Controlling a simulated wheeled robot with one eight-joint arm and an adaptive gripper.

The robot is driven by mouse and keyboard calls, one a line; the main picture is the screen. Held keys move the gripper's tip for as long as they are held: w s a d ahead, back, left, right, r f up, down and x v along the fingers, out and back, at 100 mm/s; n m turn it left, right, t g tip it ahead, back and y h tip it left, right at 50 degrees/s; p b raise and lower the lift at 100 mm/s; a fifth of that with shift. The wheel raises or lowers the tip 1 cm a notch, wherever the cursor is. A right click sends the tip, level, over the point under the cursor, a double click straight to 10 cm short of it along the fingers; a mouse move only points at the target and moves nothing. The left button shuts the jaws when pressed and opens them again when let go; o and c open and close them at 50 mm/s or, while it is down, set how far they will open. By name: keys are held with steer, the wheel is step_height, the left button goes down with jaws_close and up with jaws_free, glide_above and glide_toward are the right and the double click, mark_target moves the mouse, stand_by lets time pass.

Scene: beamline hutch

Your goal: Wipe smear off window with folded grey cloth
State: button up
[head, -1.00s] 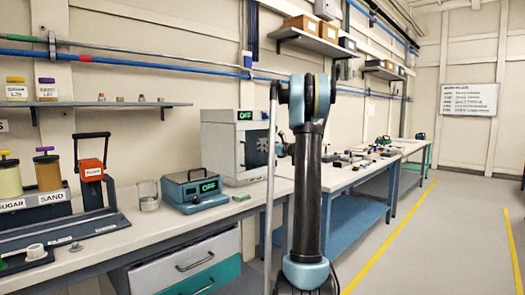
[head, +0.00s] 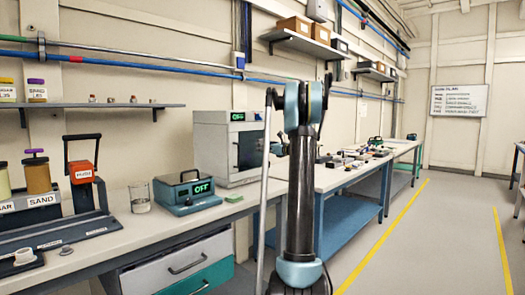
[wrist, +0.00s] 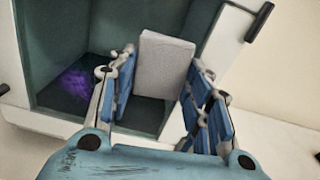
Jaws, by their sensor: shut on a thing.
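My gripper (wrist: 163,72) is shut on the folded grey cloth (wrist: 166,58), a pale flat block upright between the blue-padded fingers in the wrist view. Beyond it is the dark greenish window area of a white cabinet (wrist: 220,45). A purple smear (wrist: 76,86) shows there, left of the cloth and apart from it in the picture. I cannot tell whether the cloth touches the window. In the head view the cabinet (head: 212,150) stands on the bench with a green OFF display; my arm hides the gripper and cloth for the most part.
A teal device (head: 187,190) and a glass beaker (head: 140,196) stand on the bench left of the cabinet. A black handle (wrist: 259,22) sticks out at the cabinet's edge. Shelves (head: 100,106) and pipes line the wall. Floor (head: 410,240) to the right is clear.

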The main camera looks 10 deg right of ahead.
steer(key=shift+w+d, duration=0.1)
steer(key=shift+v, duration=2.95)
steer(key=shift+v, duration=1.5)
